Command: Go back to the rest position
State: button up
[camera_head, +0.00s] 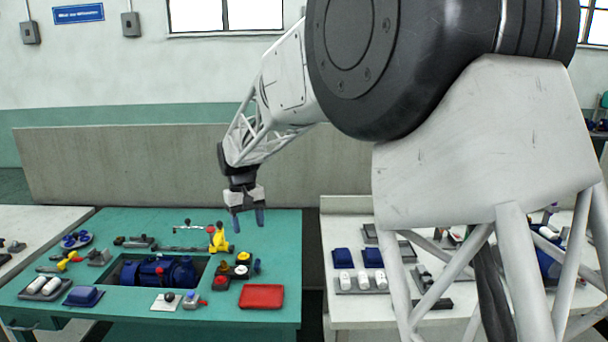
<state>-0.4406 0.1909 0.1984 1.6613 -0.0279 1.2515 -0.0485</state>
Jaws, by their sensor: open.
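My gripper (248,219) hangs from my arm with its fingers pointing down. It is open and nothing shows between its fingers. It is above the right part of the green workbench (285,228), beside and to the right of a yellow tool (218,238). My large arm links cover the upper right of the view and hide part of the right table.
A blue pump (160,271) sits in the bench's recess. A red tray (261,296) lies at the right front, with small round parts (243,258) behind it. A pale table (345,235) on the right holds blue and white parts. A grey partition (120,165) stands behind.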

jog(key=s+d+r+m+t, duration=0.1)
jog(key=s+d+r+m, duration=0.15)
jog(key=s+d, duration=0.8)
jog(key=s+d+r+m+t, duration=0.1)
jog(key=s+d+r, duration=0.3)
jog(key=s+d, duration=0.65)
jog(key=s+d+f+m+t, duration=0.1)
jog(key=s+d+f, duration=0.1)
jog(key=s+d, duration=0.4)
jog(key=s+d+f+m+t, duration=0.1)
jog(key=s+d+f, duration=0.2)
jog(key=s, duration=1.1)
jog(key=d, duration=0.3)
jog(key=shift+s+d+f+y, duration=0.25)
jog(key=shift+s+f+y, duration=0.05)
jog(key=shift+s+y, duration=0.1)
